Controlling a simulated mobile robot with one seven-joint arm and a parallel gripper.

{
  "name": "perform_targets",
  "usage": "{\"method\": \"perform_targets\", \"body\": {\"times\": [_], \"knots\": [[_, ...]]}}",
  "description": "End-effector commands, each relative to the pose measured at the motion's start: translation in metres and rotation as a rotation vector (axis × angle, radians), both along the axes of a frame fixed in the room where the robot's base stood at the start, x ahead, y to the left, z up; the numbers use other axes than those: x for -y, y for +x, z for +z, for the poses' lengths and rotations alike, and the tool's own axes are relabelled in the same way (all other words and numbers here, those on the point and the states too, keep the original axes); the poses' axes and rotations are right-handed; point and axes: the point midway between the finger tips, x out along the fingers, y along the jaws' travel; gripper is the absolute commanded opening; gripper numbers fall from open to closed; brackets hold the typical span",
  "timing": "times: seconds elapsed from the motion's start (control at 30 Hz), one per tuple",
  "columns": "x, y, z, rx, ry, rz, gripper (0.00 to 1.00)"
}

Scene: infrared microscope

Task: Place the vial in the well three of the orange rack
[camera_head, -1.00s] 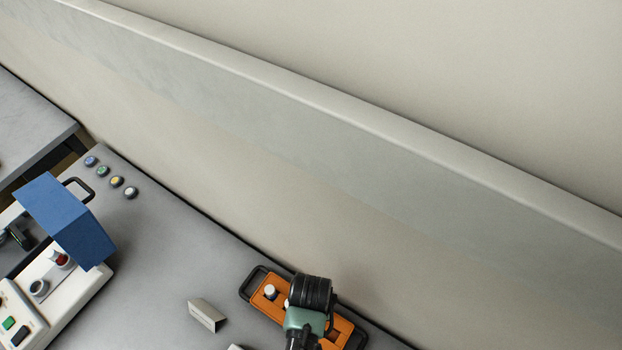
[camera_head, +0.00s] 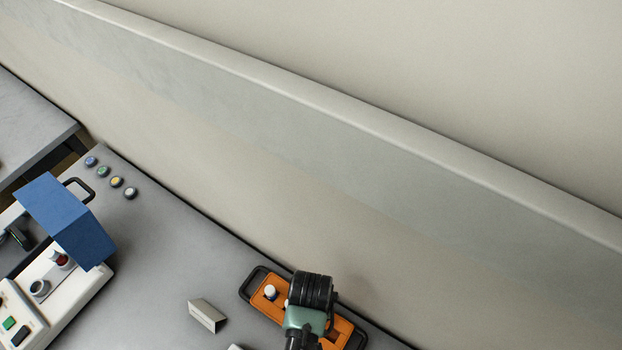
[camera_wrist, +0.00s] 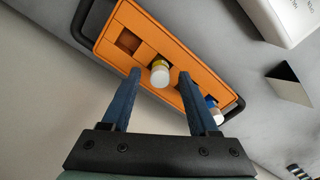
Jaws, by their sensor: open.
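The orange rack (camera_head: 262,307) lies on the grey bench against the wall, partly covered by my arm in the head view. It also shows in the wrist view (camera_wrist: 165,42). A vial with a white cap and yellow band (camera_wrist: 160,78) stands in a rack well, between and just beyond my fingertips. A second white-capped vial with a blue band (camera_wrist: 213,106) stands in another well by the right finger; a white-capped vial (camera_head: 270,291) shows near the rack's left end. An empty square well (camera_wrist: 128,41) is visible. My gripper (camera_wrist: 159,75) is open, its blue fingers apart and holding nothing.
The rack has black end handles (camera_head: 252,281). A small folded sign (camera_head: 207,314) stands left of it. The white instrument with a blue cover (camera_head: 68,220) is at far left, with several coloured round buttons (camera_head: 117,181) behind.

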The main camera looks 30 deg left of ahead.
Motion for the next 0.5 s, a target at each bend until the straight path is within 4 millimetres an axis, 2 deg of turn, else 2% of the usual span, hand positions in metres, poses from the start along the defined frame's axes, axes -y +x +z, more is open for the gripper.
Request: {"method": "perform_targets", "body": {"times": [0.3,0.5], "knots": [[0.000,0.001,0.067,0.004,0.001,0.000,0.60],[0.000,0.001,0.096,0.002,0.000,0.000,0.60]]}}
